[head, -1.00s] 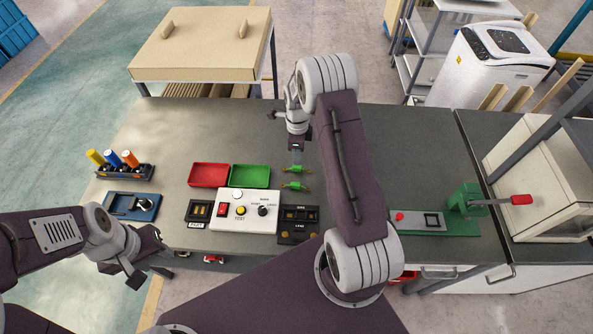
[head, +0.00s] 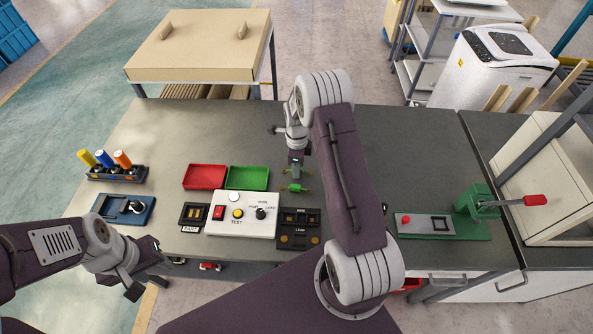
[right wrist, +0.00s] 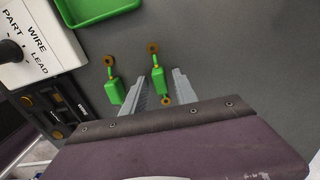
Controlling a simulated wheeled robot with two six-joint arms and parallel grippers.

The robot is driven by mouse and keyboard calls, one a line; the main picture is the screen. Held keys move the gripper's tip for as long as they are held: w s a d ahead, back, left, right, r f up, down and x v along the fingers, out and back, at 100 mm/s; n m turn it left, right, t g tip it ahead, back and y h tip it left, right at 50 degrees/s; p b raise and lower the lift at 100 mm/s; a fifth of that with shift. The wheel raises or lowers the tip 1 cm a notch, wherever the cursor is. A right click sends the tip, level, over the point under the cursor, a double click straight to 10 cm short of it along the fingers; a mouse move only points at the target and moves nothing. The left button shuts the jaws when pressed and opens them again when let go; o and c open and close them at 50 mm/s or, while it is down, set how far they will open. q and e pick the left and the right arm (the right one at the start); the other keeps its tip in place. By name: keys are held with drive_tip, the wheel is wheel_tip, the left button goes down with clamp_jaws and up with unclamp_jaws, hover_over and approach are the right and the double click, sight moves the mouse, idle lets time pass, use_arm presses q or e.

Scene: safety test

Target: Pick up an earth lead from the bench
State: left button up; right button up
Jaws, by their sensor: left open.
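Two green earth leads with brass-coloured ring ends lie side by side on the bench (head: 205,130). The nearer lead (head: 294,188) shows in the head view, and in the right wrist view it lies (right wrist: 115,91) just outside the left finger. The farther lead (right wrist: 158,82) lies between the spread fingers of my right gripper (right wrist: 160,88), with gaps on both sides. In the head view my right gripper (head: 296,170) points down and partly hides this farther lead. My left gripper (head: 146,268) is open and empty at the bench's front left edge.
A red tray (head: 205,177) and a green tray (head: 247,177) lie left of the leads. A white test box (head: 228,226) and a black block (head: 299,240) stand nearer. A green lever press (head: 470,207) is at right. The bench behind the trays is clear.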

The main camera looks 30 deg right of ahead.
clamp_jaws()
wheel_tip(320, 180, up, 7)
drive_tip(key=p, duration=0.5)
drive_tip(key=shift+f+p, duration=0.15)
drive_tip(key=shift+p, duration=0.15)
drive_tip(key=shift+f, duration=0.1)
